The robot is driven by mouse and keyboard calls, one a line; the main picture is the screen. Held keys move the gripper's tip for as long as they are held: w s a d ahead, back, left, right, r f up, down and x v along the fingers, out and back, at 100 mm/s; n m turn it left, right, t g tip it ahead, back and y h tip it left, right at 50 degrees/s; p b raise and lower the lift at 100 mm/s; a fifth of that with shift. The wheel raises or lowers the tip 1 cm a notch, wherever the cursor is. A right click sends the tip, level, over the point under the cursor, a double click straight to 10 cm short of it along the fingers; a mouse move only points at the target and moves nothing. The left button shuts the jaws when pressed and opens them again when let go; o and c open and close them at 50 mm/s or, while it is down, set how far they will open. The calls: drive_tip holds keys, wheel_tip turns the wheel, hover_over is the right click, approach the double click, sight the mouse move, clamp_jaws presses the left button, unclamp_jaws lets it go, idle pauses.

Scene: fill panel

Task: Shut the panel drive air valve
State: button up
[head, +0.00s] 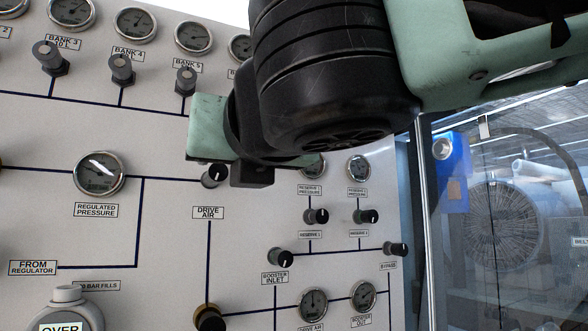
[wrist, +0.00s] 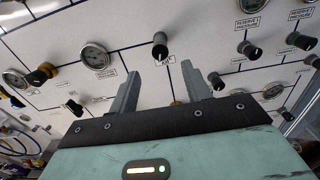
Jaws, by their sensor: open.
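The panel drive air valve is a black knob (head: 215,175) with a white mark, on the white panel above its DRIVE AIR label (head: 208,212). My arm and gripper body hang just above and to its right in the head view, covering part of the panel; the fingers cannot be made out there. In the wrist view the drive air knob (wrist: 160,45) stands beyond the fingertips, roughly centred between them. My gripper (wrist: 161,78) is open, with nothing between its two grey fingers. The knob appears apart from both fingers.
The regulated pressure gauge (head: 99,173) is left of the knob. Booster inlet (head: 281,257) and reserve knobs (head: 316,216) sit to the lower right. Bank valves (head: 121,69) line the top. A dark brass-collared knob (head: 209,318) is below. A glazed frame (head: 424,220) borders the panel's right side.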

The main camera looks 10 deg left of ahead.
sight(219, 170)
drive_tip(key=p+x, duration=0.3)
drive_tip(key=x, duration=0.6)
drive_tip(key=shift+w, duration=0.15)
drive_tip(key=c, duration=1)
